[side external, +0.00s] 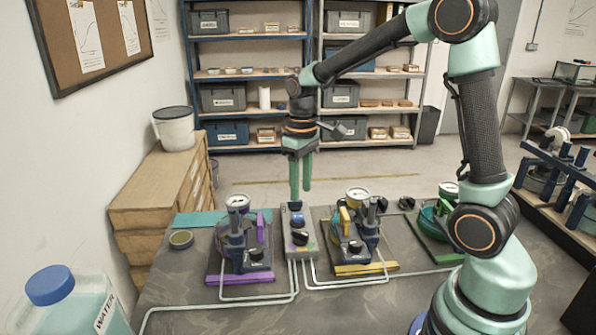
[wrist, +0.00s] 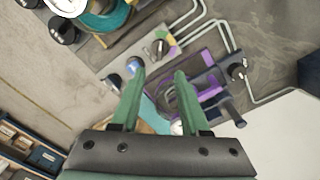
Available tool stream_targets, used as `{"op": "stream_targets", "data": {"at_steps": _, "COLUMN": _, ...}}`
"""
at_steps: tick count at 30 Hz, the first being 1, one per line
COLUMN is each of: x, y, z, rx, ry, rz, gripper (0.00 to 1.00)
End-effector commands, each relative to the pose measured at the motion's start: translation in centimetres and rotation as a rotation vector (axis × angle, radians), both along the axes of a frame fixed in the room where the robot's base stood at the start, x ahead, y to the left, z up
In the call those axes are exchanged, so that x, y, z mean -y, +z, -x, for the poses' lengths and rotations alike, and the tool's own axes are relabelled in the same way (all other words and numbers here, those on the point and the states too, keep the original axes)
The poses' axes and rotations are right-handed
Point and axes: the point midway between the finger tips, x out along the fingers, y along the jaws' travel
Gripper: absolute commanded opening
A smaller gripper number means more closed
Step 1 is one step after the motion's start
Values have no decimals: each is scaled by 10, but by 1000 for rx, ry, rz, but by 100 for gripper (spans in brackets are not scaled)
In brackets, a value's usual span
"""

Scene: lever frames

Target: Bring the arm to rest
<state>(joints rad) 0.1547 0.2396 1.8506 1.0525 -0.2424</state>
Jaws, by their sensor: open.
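My gripper (side external: 301,180) points down above the back of the grey control block (side external: 299,238) in the side view. In the wrist view my gripper (wrist: 160,88) has two green fingers apart with nothing held between them. The purple-based lever frame (side external: 240,245) stands left of the block, with a purple lever and a gauge. The yellow-based lever frame (side external: 355,240) stands right of the block, with a yellow lever. A green lever frame (side external: 435,225) is partly hidden behind my arm. In the wrist view the purple frame (wrist: 200,95) lies beyond the right finger.
Pale pipes run along the front of the grey table (side external: 190,275). A water jug (side external: 75,305) stands at the front left corner. Wooden drawers (side external: 160,195) and shelves are behind. The air around my gripper is clear.

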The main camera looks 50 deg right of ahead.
Motion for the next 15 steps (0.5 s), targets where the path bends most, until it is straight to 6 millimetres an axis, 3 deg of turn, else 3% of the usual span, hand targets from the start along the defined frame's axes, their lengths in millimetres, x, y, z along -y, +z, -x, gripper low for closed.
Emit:
{"op": "stream_targets", "data": {"at_steps": 10, "x": -1, "y": 3, "z": 1, "rx": 6, "ry": 0, "rz": 1, "gripper": 45}}
{"op": "stream_targets", "data": {"at_steps": 15, "x": -10, "y": 24, "z": 11, "rx": 68, "ry": -9, "rz": 9, "gripper": 45}}
